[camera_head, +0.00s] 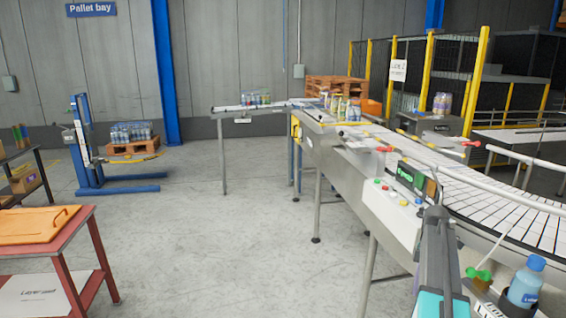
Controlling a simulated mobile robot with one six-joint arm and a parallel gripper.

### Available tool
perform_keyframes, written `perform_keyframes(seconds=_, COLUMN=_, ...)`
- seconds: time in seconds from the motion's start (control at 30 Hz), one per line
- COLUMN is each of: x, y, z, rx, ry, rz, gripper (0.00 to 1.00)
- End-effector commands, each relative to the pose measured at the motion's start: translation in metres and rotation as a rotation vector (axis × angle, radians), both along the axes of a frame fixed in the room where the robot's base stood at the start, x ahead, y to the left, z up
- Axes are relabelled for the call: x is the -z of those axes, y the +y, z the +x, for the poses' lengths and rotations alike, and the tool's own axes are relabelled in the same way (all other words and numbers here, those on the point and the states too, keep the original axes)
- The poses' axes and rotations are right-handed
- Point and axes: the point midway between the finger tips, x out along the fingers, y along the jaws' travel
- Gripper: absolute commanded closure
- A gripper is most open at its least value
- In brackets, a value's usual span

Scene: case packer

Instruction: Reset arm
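A grey, narrow arm-like part with a light cyan section at its base rises from the bottom edge, right of the middle, in the head view. It looks like part of my arm, and its dark upper end (437,212) lies in front of the conveyor's side panel. I cannot make out two separate fingers there, so whether my gripper is open or shut does not show. Nothing is clearly held at that end.
The curved conveyor (500,205) fills the right side, with a control panel of coloured buttons (392,193) on its flank. A blue-capped bottle (525,285) stands at lower right. A red table (75,236) with an orange lid is at left. The floor (220,240) between is clear.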

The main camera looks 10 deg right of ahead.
Motion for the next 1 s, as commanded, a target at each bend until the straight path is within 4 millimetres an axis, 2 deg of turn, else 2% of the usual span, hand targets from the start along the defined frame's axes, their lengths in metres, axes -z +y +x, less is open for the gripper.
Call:
perform_keyframes(seconds=0.03, x=0.019, y=0.016, z=0.001, rx=-0.020, ry=0.017, rz=0.012, gripper=0.29)
perform_keyframes(seconds=0.1, x=0.040, y=0.035, z=0.003, rx=-0.039, ry=0.036, rz=0.022, gripper=0.29)
perform_keyframes(seconds=0.47, x=0.145, y=0.129, z=-0.004, rx=-0.106, ry=0.142, rz=0.050, gripper=0.29)
perform_keyframes(seconds=0.77, x=0.224, y=0.203, z=-0.032, rx=-0.120, ry=0.229, rz=0.038, gripper=0.29)
perform_keyframes(seconds=1.0, x=0.281, y=0.256, z=-0.067, rx=-0.109, ry=0.296, rz=0.006, gripper=0.29)
